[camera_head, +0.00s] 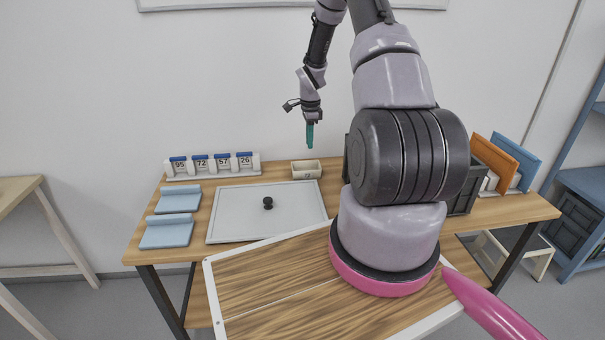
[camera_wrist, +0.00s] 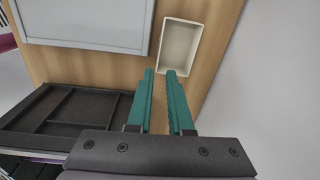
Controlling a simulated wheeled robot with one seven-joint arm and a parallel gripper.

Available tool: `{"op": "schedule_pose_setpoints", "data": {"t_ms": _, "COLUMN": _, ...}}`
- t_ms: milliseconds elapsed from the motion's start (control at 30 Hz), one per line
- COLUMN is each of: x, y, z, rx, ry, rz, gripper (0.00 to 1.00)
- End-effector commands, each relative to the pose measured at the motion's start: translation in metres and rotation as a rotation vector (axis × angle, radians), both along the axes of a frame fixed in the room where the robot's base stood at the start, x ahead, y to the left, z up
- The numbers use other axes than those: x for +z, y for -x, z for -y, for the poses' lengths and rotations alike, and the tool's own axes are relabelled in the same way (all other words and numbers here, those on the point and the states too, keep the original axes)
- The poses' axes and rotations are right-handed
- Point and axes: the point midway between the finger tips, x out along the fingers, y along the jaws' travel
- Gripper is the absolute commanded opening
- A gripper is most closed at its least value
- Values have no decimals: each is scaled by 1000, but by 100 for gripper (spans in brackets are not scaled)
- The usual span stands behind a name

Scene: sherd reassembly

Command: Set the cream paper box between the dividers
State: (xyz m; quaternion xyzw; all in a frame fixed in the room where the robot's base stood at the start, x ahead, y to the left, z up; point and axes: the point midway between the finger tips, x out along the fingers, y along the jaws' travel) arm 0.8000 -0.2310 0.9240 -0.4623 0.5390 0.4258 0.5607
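The cream paper box (camera_head: 306,170) sits at the back of the table, with a small mark on its front. In the wrist view the open-topped, empty box (camera_wrist: 180,45) lies just beyond my fingertips. A dark tray with inner dividers (camera_wrist: 65,110) lies to the left in the wrist view. An orange upright panel (camera_head: 495,160) and a blue one (camera_head: 524,162) stand at the table's right. I cannot tell which dividers are meant.
A white-grey panel with a black knob (camera_head: 240,222) lies in the middle. A white rack of number cards (camera_head: 212,164) stands at back left. A dark container (camera_head: 462,200) is partly hidden behind my arm.

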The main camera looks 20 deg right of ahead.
Motion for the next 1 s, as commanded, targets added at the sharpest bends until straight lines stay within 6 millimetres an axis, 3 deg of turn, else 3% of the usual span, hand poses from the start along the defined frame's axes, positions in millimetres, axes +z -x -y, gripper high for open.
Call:
{"op": "schedule_pose_setpoints", "data": {"t_ms": 33, "x": -17, "y": 0, "z": 2, "rx": -27, "ry": -7, "rz": -12, "gripper": 19}}
{"op": "schedule_pose_setpoints", "data": {"t_ms": 100, "x": -31, "y": 0, "z": 5, "rx": -56, "ry": -12, "rz": -18, "gripper": 19}}
{"op": "schedule_pose_setpoints", "data": {"t_ms": 400, "x": -74, "y": 0, "z": 7, "rx": -78, "ry": -16, "rz": -27, "gripper": 19}}
{"op": "schedule_pose_setpoints", "data": {"t_ms": 733, "x": -106, "y": -2, "z": 8, "rx": -78, "ry": -16, "rz": -25, "gripper": 19}}
{"op": "schedule_pose_setpoints", "data": {"t_ms": 1000, "x": -143, "y": -5, "z": 10, "rx": -76, "ry": -16, "rz": -24, "gripper": 19}}
